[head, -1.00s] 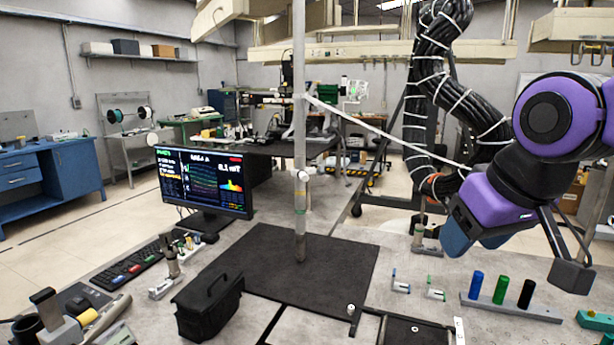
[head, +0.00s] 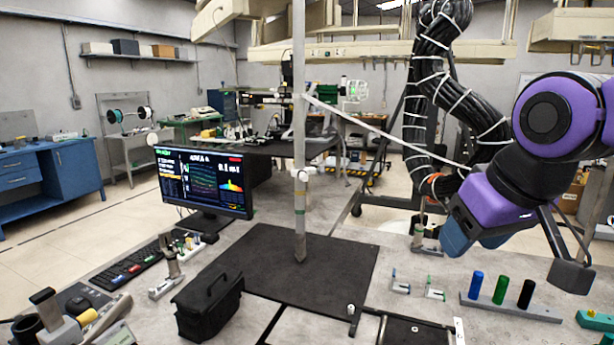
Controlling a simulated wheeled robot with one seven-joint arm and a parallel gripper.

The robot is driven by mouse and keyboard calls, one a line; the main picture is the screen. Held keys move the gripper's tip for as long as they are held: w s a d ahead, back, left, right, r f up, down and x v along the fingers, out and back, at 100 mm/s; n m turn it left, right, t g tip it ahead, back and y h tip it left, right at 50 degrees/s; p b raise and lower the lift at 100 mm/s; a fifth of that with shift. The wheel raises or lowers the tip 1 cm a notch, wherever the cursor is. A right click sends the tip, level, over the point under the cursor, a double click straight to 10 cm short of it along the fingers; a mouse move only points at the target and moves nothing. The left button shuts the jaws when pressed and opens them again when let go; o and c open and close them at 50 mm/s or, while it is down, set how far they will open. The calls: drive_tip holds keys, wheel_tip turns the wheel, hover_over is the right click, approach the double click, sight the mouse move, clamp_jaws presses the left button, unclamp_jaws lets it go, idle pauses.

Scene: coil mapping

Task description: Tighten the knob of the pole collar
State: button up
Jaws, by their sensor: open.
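A pale upright pole (head: 300,130) stands on the dark mat (head: 262,262) near the middle of the head view. A small pale collar (head: 301,176) sits around the pole at about monitor height. Its knob is too small to make out clearly, and I cannot tell how tight it is. A strap runs from higher on the pole to the right. My gripper (head: 476,243) is at the right, at the end of my purple arm. It is open, well apart from the collar, and seen partly from behind. Nothing shows between its jaws.
A monitor (head: 206,183) stands left of the pole, with a black case (head: 208,306) in front. A rack with blue, green and black cylinders (head: 510,306) lies at the right. Thick black cables (head: 432,100) hang behind my arm. The mat around the pole's foot is clear.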

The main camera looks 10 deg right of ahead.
drive_tip(key=shift+o, duration=0.9)
drive_tip(key=w+a+r+m+g+y, duration=0.1)
drive_tip(key=w+a+y, duration=0.15)
drive_tip(key=w, duration=0.95)
drive_tip(key=w+a+r+m+y, duration=0.1)
drive_tip(key=w+y, duration=0.2)
drive_tip(key=w, duration=1)
drive_tip(key=w+a+r+g+y, duration=0.1)
drive_tip(key=w+a+r+y, duration=0.1)
drive_tip(key=w, duration=1)
drive_tip(key=m+t+y, duration=0.5)
drive_tip(key=y, duration=0.2)
approach(321, 170)
drive_tip(key=w+d+x, duration=0.1)
drive_tip(key=x, duration=1.1)
drive_tip(key=shift+w+f, duration=0.3)
drive_tip(key=shift+w, duration=0.1)
drive_tip(key=shift+a, duration=0.15)
